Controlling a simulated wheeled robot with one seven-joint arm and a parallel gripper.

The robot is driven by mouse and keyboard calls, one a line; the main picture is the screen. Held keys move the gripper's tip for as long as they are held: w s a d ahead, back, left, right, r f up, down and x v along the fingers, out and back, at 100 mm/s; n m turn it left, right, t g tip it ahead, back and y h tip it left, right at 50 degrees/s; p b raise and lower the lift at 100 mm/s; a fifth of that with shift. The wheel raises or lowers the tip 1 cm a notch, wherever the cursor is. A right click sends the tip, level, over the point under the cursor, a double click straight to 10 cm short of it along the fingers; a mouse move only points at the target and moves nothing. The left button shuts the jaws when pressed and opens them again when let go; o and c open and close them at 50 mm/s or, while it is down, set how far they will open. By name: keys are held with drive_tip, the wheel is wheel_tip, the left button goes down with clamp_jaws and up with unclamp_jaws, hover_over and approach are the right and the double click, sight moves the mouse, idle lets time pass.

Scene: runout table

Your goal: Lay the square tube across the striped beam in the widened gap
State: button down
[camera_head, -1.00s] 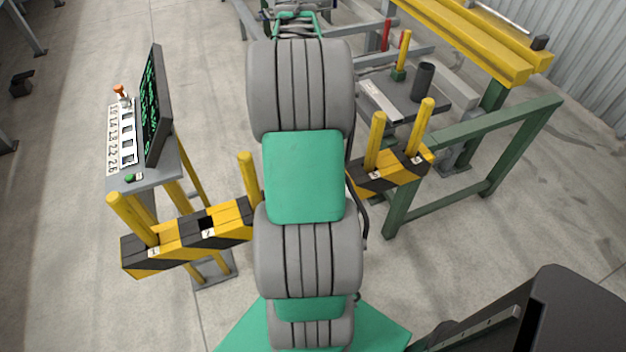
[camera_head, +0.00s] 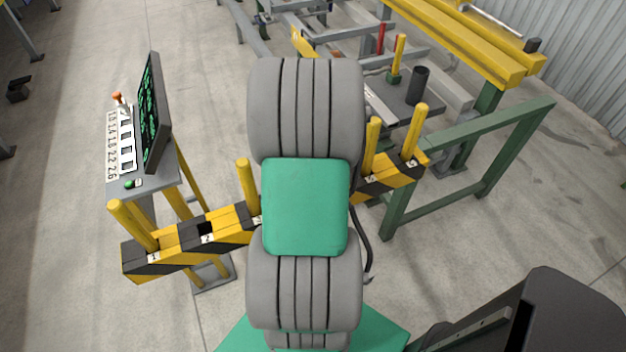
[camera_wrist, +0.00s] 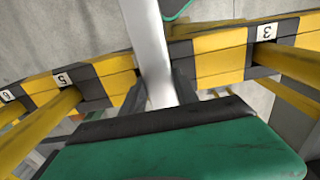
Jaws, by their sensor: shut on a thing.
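My gripper (camera_wrist: 162,92) shows in the wrist view, its dark fingers shut on the pale grey square tube (camera_wrist: 147,36). The tube runs up the picture from the fingers and crosses in front of the striped beam (camera_wrist: 218,52), between a post on the left and one on the right. I cannot tell whether it touches the beam. In the head view the yellow-and-black beam (camera_head: 188,240) shows on both sides of my arm. My arm hides its middle, the gripper and the tube there.
Yellow posts stand on the beam, left (camera_head: 132,222), centre left (camera_head: 247,185) and right (camera_head: 414,130). A console with a green-lettered screen (camera_head: 154,112) stands at the left. A green frame (camera_head: 470,190) and yellow rails (camera_head: 460,40) are at the right.

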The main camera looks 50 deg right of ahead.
drive_tip(key=shift+f, duration=0.1)
drive_tip(key=c, duration=0.9)
unclamp_jaws()
wheel_tip(320, 180, up, 12)
drive_tip(key=shift+r, duration=0.15)
